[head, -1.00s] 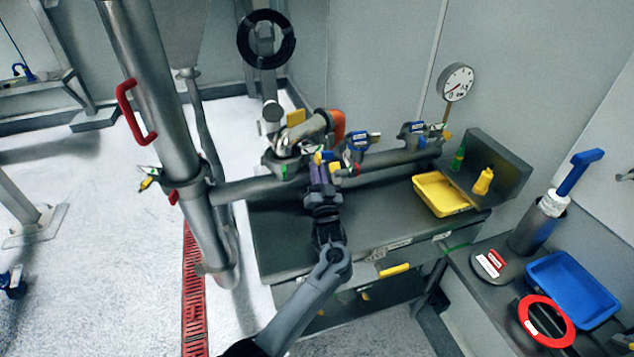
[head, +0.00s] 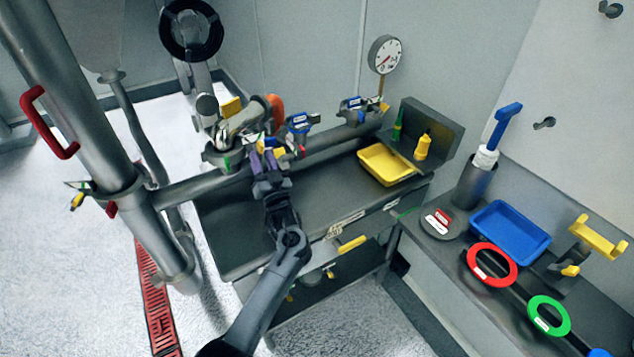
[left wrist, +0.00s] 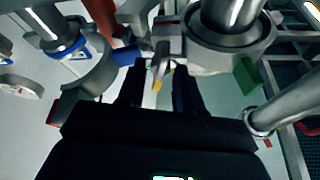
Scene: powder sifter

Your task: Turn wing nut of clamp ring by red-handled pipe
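The thick steel pipe with a red handle (head: 48,122) stands tilted at the left of the head view. A clamp ring (head: 122,192) goes around its lower part, with a small yellow-tipped wing nut (head: 77,200) sticking out to the left. My left gripper (head: 268,160) is well to the right of that ring, at the fittings on the horizontal pipe. In the left wrist view its two dark fingers (left wrist: 157,92) stand apart, with a small yellow-tipped part (left wrist: 157,82) just beyond or between them. I cannot tell whether they touch it. My right gripper is not in view.
Blue-tagged clamps (head: 300,124) sit along the horizontal pipe (head: 190,187), with a gauge (head: 385,55) behind. A yellow tray (head: 385,165) rests on the dark bench. At right, a side bench holds a blue tray (head: 510,233), a red ring (head: 491,265) and a green ring (head: 548,315).

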